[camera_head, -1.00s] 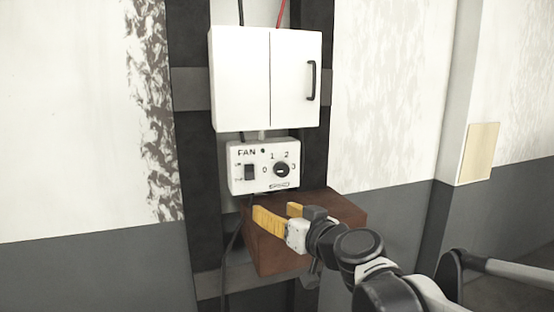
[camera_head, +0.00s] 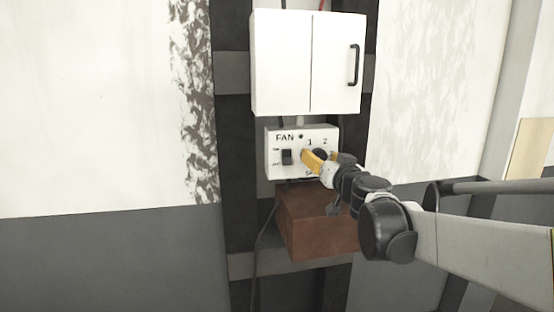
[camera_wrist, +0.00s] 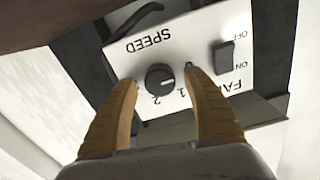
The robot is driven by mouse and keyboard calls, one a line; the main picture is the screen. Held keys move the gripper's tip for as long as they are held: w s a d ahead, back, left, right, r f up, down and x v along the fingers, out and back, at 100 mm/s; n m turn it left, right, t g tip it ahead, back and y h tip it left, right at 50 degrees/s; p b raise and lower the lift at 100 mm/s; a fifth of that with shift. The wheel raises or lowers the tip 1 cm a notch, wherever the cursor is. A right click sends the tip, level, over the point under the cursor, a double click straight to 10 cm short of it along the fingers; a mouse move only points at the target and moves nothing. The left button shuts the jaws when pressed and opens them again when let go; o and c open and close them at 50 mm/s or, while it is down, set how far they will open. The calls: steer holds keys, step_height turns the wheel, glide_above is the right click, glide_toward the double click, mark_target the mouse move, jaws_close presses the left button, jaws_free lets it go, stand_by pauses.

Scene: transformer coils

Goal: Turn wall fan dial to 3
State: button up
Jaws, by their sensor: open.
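The white fan control box (camera_head: 275,160) is on the wall below the white cabinet, with "FAN" lettering and numbers on its face. In the wrist view the round black dial (camera_wrist: 160,79) shows between my two yellow fingers, with a pale mark on it pointing right and "1" and "2" below it. My gripper (camera_wrist: 158,85) is open, with one finger on each side of the dial; I cannot tell whether either touches it. In the head view my gripper (camera_head: 313,160) covers part of the dial and the "0" and "3" marks. A black rocker switch (camera_head: 287,157) is left of the dial.
The white cabinet (camera_head: 305,62) with a black handle hangs just above the control box. A brown box (camera_head: 312,235) juts out below it, close under my arm. A black cable (camera_head: 262,240) hangs at the left.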

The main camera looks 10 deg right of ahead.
steer(key=shift+w, duration=0.1)
steer(key=c, duration=1.2)
steer(key=shift+o, duration=0.2)
